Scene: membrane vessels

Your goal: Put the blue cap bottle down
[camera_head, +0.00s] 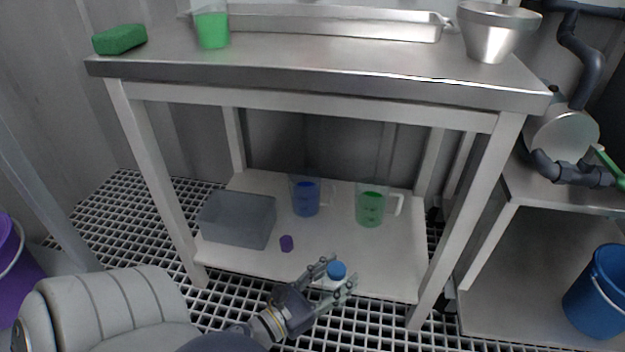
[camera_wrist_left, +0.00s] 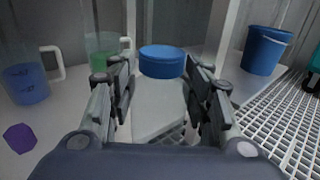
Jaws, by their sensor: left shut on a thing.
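The blue cap bottle (camera_head: 337,270) is between the fingers of my left gripper (camera_head: 340,279), at the front edge of the table's lower shelf (camera_head: 330,246). Its round blue cap and pale body also show in the left wrist view (camera_wrist_left: 162,62), between the two fingers of the left gripper (camera_wrist_left: 160,92). My right gripper is not in view.
On the lower shelf are a grey bin (camera_head: 237,220), a blue-filled jug (camera_head: 305,196), a green-filled jug (camera_head: 371,205) and a purple piece (camera_head: 286,243). The steel tabletop (camera_head: 330,62) is above. A blue bucket (camera_head: 599,292) stands right. The shelf's right front is clear.

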